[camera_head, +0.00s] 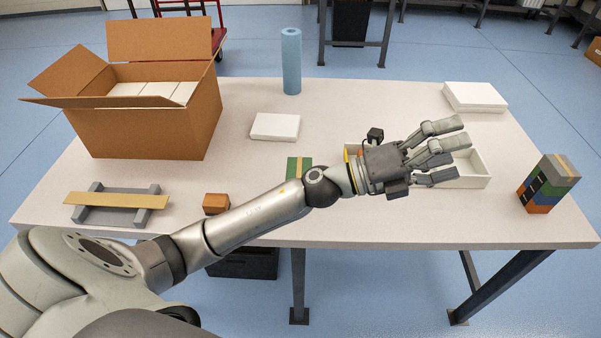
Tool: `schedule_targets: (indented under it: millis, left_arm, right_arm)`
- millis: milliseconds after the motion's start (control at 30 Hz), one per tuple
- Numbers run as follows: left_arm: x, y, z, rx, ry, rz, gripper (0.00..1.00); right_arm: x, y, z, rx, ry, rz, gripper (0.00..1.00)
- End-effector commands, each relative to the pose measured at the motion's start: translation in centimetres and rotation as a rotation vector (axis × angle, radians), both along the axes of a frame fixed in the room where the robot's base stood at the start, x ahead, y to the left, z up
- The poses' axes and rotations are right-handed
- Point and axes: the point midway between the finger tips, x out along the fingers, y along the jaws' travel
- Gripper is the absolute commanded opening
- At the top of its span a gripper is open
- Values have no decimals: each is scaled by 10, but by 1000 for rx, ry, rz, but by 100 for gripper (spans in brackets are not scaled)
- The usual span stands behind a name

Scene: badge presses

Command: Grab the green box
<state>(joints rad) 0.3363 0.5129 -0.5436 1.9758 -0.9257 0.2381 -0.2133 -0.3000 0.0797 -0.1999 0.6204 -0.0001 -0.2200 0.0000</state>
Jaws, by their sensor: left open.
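A green box (292,167) with a tan stripe lies on the table near the middle, just behind my left forearm, which may hide part of it. Another green block (560,188) is in a stack of coloured blocks at the right end of the table. My left gripper (456,152) is open, its fingers spread and pointing right, in front of or above a white tray (478,168). It appears empty. It is right of the green box and left of the stack. My right gripper is not in view.
A large open carton (150,125) stands at the back left of the table. A blue roll (291,62), white slabs (275,126) and a white stack (474,97) are behind. A grey rack with a tan strip (117,200) and a brown block (215,203) are front left.

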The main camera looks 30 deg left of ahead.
Motion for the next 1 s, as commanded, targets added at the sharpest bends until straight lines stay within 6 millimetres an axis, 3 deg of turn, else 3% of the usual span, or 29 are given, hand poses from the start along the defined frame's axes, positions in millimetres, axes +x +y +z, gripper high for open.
schedule_targets:
  millis: [167, 267, 367, 467, 633, 800, 900, 1000]
  left_arm:
    - [-21, -27, -23, 400, -267, -221, 96]
    - [-26, -21, -51, 642, -373, -337, 96]
    - [-24, 1, -81, 891, -444, -448, 96]
    - [-16, 40, -108, 1147, -474, -548, 96]
    - [2, 139, -130, 1569, -411, -696, 96]
    - [7, 236, -120, 1873, -249, -799, 96]
    - [5, 272, -110, 1971, -166, -834, 96]
    - [2, 291, -105, 2018, -115, -853, 96]
  right_arm:
    - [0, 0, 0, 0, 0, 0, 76]
    - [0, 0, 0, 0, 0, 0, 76]
    - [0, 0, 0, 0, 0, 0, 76]
    - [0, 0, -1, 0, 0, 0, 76]
    - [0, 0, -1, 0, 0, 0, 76]
    - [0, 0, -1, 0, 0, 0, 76]
    - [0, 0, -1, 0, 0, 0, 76]
    - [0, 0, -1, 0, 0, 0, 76]
